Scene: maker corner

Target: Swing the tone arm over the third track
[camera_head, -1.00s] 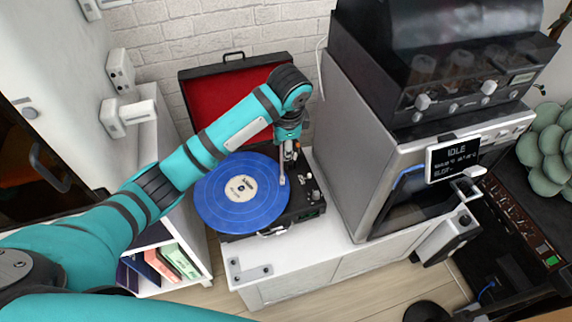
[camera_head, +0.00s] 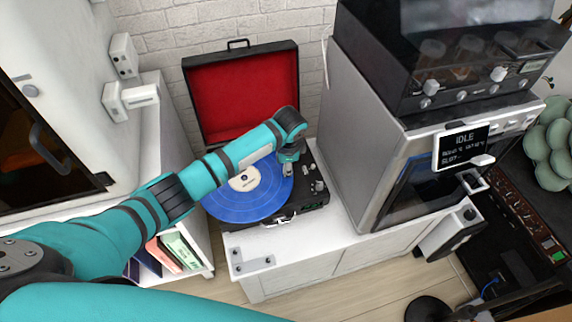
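The record player (camera_head: 262,222) stands on the white cabinet with its red-lined lid (camera_head: 228,98) open at the back. A blue record (camera_head: 225,203) with a cream label lies on its platter. My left arm reaches across the record from the left. My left gripper (camera_head: 288,170) points down at the record's right edge, low over the deck. It covers the place where the tone arm lies, so I cannot make out the tone arm or whether the fingers hold it. The record's tracks are too fine to count. My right gripper is not in view.
A large grey machine (camera_head: 350,150) with an IDLE display (camera_head: 463,147) stands close to the player's right. A white bracket (camera_head: 253,263) lies on the cabinet (camera_head: 310,268) in front. Books (camera_head: 175,252) fill a low shelf at the left.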

